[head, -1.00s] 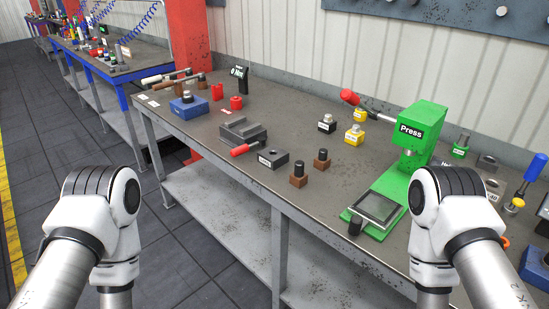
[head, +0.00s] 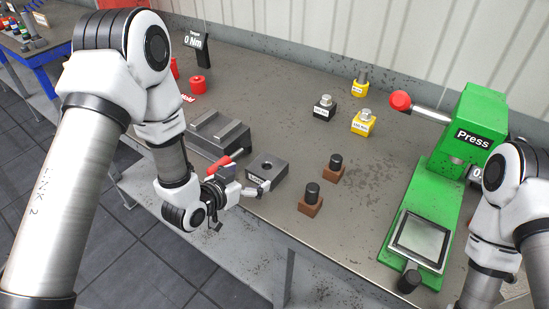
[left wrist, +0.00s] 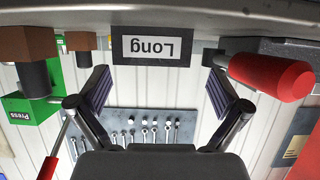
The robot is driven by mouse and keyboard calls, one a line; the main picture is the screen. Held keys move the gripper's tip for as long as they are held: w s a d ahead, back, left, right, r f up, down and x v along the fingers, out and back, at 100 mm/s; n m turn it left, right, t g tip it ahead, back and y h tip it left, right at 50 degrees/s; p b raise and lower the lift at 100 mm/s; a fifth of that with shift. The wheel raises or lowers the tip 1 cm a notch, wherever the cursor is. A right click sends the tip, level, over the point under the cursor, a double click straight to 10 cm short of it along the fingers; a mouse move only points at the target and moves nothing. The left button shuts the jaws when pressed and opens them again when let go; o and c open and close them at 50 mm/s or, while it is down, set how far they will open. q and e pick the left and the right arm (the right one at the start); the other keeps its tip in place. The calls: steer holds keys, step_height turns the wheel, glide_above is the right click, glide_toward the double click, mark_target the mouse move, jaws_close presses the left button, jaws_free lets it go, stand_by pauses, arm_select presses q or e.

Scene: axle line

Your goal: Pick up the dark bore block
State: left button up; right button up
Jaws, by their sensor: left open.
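The dark bore block (head: 269,166) is a dark grey block with a round hole in its top, resting on the bench. Its front face has a white label; in the left wrist view the dark bore block (left wrist: 150,62) shows that label upside down, reading "Long". My left gripper (head: 245,181) is open at the block's front, just above the bench edge. In the left wrist view my left gripper (left wrist: 158,90) has one finger to each side of the block, with gaps. I cannot tell whether the fingertips reach past its front face. My right gripper is out of view.
A grey vise (head: 218,133) with a red handle (head: 226,158) is close left of the gripper. Two brown blocks with black pins (head: 311,205) (head: 334,172) stand to the right. A green press (head: 440,190) is further right. Black and yellow weights stand behind.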

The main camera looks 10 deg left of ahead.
mark_target(260, 172)
arm_select(q)
steer(key=shift+w+d+f+p, duration=0.25)
steer(key=shift+w+d+p, duration=0.7)
steer(key=shift+w+d, duration=0.3)
steer(key=w+f, duration=0.2)
steer(key=shift+w, duration=0.35)
steer(key=shift+s+d+r, duration=0.1)
steer(key=shift+s, duration=0.1)
steer(key=shift+c, duration=1.3)
steer(key=c, duration=1.2)
steer(key=shift+r, duration=0.1)
steer(key=shift+c, duration=0.6)
steer(key=shift+r, duration=0.1)
